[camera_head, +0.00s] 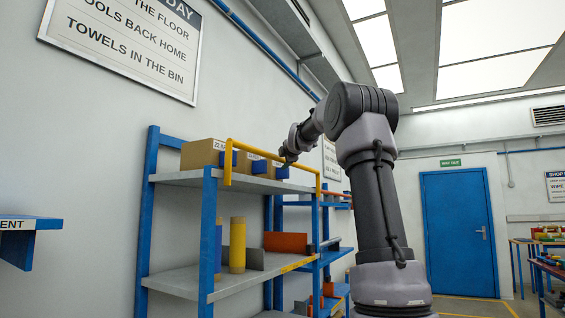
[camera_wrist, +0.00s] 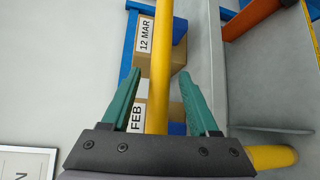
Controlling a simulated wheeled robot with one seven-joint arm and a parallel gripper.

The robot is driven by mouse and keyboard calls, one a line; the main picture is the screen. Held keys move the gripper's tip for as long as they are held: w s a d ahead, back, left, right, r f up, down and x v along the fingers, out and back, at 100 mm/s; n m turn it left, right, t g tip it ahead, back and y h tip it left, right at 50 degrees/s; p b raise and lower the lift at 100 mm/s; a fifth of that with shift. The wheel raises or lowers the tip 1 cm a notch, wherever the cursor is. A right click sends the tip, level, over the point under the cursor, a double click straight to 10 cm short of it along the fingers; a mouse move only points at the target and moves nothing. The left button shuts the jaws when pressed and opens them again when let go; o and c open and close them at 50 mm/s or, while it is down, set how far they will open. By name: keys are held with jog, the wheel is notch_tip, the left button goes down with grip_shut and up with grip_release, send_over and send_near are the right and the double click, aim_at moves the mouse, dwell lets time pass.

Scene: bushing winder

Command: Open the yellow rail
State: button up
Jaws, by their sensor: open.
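The yellow rail (camera_head: 262,152) runs along the front of the upper shelf, with a post down at each end. It stands across the front of the cardboard boxes. My gripper (camera_head: 289,160) is at the rail's top bar, toward its right part. In the wrist view, my gripper (camera_wrist: 159,74) has its two teal fingers apart, one on each side of the yellow bar (camera_wrist: 160,50). The bar appears between them without visible contact. How deep it sits between the fingers is hard to tell.
Boxes with date labels (camera_head: 202,152) stand behind the rail on the blue-framed shelf (camera_head: 208,240). A yellow cylinder (camera_head: 237,245) and an orange part (camera_head: 285,242) are on the shelf below. A blue bracket (camera_head: 20,245) juts in at far left.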

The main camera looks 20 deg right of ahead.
jog(key=shift+w, duration=0.5)
grip_shut()
jog(key=shift+f, duration=0.1)
dwell(1.1)
